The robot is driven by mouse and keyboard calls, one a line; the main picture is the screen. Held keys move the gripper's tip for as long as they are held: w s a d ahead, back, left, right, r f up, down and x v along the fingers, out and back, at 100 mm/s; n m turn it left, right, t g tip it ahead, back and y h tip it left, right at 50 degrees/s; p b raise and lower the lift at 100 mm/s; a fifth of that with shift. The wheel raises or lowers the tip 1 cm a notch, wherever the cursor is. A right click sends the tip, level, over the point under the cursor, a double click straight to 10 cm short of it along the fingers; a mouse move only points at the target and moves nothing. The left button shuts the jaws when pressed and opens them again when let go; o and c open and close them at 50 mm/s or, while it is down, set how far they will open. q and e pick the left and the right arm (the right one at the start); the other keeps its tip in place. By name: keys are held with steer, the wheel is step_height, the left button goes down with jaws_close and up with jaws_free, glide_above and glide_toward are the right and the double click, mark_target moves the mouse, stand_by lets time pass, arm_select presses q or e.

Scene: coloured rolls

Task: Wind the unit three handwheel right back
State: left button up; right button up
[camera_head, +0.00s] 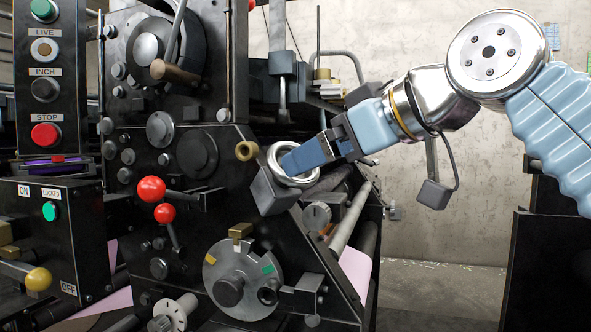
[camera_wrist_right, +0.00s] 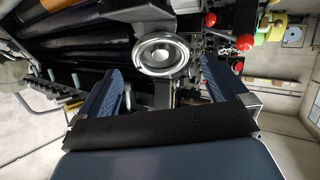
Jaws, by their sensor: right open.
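A round metallic handwheel (camera_head: 301,181) with a bright rim sits on a dark block (camera_head: 272,192) at the right side of the black machine. I see no unit number on it. My right gripper (camera_head: 292,160) reaches in from the right, with a blue finger across the wheel and hiding part of it. In the right wrist view the wheel (camera_wrist_right: 163,53) shows face-on between the two blue fingers of the right gripper (camera_wrist_right: 160,75), which stand apart. Contact between the fingers and the rim cannot be told. My left gripper is not in view.
Red-ball levers (camera_head: 152,189) and a marked disc (camera_head: 238,281) with yellow and green patches stand on the machine's face, left of and below the wheel. A brass knob (camera_head: 247,151) is close left of the wheel. A button panel (camera_head: 46,85) is far left. Open floor (camera_head: 440,285) lies right.

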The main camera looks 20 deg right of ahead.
steer(key=x, duration=0.7)
steer(key=shift+c, duration=0.3)
steer(key=c, duration=0.7)
steer(key=shift+o, duration=0.2)
steer(key=shift+n, duration=0.5)
steer(key=n+g+y+p, duration=0.1)
steer(key=n, duration=0.3)
steer(key=shift+r, duration=0.15)
steer(key=shift+w+d+n+g+y+p, duration=0.1)
steer(key=shift+n+g+y+p, duration=0.5)
steer(key=shift+n, duration=1.1)
steer(key=shift+n+g, duration=0.3)
